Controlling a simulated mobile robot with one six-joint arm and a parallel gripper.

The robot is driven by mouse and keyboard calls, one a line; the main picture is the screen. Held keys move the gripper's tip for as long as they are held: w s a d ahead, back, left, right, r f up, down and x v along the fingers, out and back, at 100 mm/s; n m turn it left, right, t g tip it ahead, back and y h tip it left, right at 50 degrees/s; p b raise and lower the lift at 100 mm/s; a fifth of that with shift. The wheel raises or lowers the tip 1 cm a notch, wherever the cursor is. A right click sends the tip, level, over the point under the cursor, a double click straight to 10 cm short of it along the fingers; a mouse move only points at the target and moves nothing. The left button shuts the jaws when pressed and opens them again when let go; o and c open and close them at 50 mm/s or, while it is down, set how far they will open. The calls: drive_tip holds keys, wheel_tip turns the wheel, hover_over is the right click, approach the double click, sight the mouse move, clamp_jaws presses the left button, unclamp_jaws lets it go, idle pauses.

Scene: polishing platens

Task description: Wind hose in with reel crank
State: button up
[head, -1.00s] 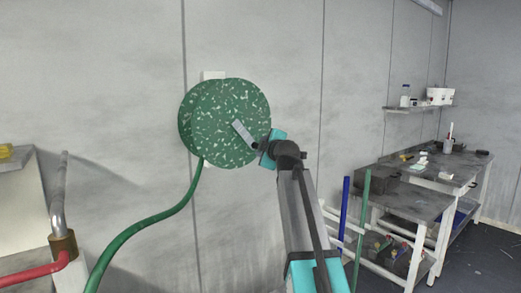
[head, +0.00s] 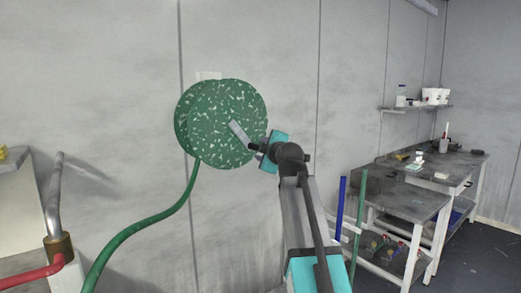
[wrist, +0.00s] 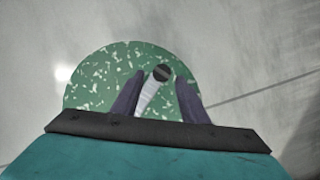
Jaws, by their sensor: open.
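The round green, white-flecked reel (head: 220,122) is mounted on the wall. Its flat grey crank (head: 240,133) slants down to the right. In the wrist view, the reel (wrist: 95,85) fills the middle, and the pale crank (wrist: 147,100) ends in a dark round knob (wrist: 162,73). My gripper (head: 257,148) is at the crank's outer end. In the wrist view, its open fingers (wrist: 158,82) stand either side of the crank, with gaps showing; the knob is near the fingertips. I cannot tell the depth between them. The green hose (head: 160,218) hangs from the reel's underside and curves down left.
A red pipe (head: 32,276) with a brass fitting (head: 58,247) and grey pipe is at lower left. A workbench (head: 420,200) with items stands right, near blue and green upright rods (head: 340,208). A shelf (head: 415,108) hangs above. The wall around the reel is mostly clear.

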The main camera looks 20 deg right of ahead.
drive_tip(key=s+r, duration=0.1)
drive_tip(key=s, duration=0.8)
drive_tip(key=shift+a+r, duration=0.2)
drive_tip(key=shift+a, duration=0.25)
